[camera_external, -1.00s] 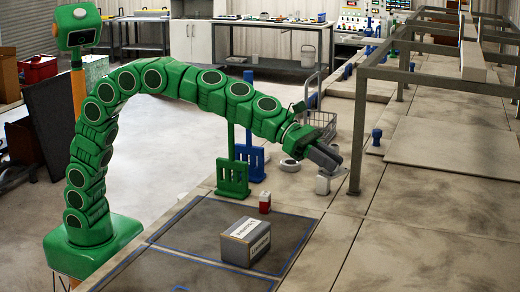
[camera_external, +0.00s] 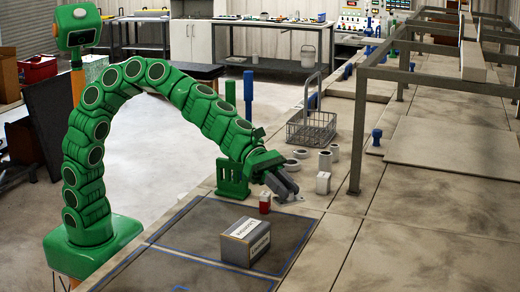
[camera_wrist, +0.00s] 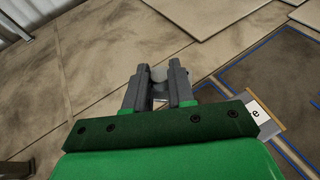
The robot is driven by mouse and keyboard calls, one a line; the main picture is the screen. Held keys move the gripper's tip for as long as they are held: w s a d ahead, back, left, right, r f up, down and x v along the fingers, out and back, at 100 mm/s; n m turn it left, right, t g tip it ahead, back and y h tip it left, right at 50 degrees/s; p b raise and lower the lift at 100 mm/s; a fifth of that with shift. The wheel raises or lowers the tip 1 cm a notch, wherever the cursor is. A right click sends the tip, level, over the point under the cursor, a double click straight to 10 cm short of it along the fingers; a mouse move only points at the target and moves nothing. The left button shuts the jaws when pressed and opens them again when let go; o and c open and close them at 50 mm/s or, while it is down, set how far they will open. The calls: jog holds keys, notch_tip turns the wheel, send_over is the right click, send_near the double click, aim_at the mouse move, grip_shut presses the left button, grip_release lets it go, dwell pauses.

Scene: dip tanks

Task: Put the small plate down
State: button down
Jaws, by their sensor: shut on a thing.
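My gripper (camera_external: 292,192) hangs low over the bench top, beside the red can and left of the small white box. In the wrist view my gripper (camera_wrist: 158,78) has its two grey fingers shut on a small pale plate (camera_wrist: 158,74), of which only a light patch shows between the fingertips. In the outside view a small pale bit of the plate (camera_external: 299,198) shows at the fingertips. Most of it is hidden, and I cannot tell whether it touches the bench.
A grey labelled box (camera_external: 241,250) stands on the dark, blue-taped mat (camera_external: 190,240). A red can (camera_external: 265,203), a small white box (camera_external: 323,183), pale rings (camera_external: 291,164) and a wire basket (camera_external: 310,132) stand near my gripper. A metal frame (camera_external: 357,135) rises to the right.

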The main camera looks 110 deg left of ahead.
jog(key=s+d+m+g+h, duration=0.2)
jog(key=s+d+m+g, duration=0.15)
jog(key=s, duration=0.75)
jog(key=s+d+m+g+h, duration=0.2)
jog(key=s+d+m+h, duration=0.15)
jog(key=s, duration=0.85)
jog(key=s+d+m+g+h, duration=0.2)
jog(key=s+d+m+g, duration=0.15)
jog(key=s, duration=0.75)
send_over(180, 258)
jog(key=s, duration=0.1)
jog(key=shift+n+y, duration=0.25)
jog(key=shift+n, duration=0.2)
jog(key=f, duration=0.9)
jog(key=shift+s+a, duration=0.1)
jog(key=shift+a, duration=0.1)
jog(key=shift+w+d+f, duration=0.2)
jog(key=shift+w+f, duration=0.3)
jog(key=shift+f, duration=1.7)
jog(key=shift+f, duration=0.1)
jog(key=c, duration=1)
grip_release()
jog(key=shift+o, duration=0.2)
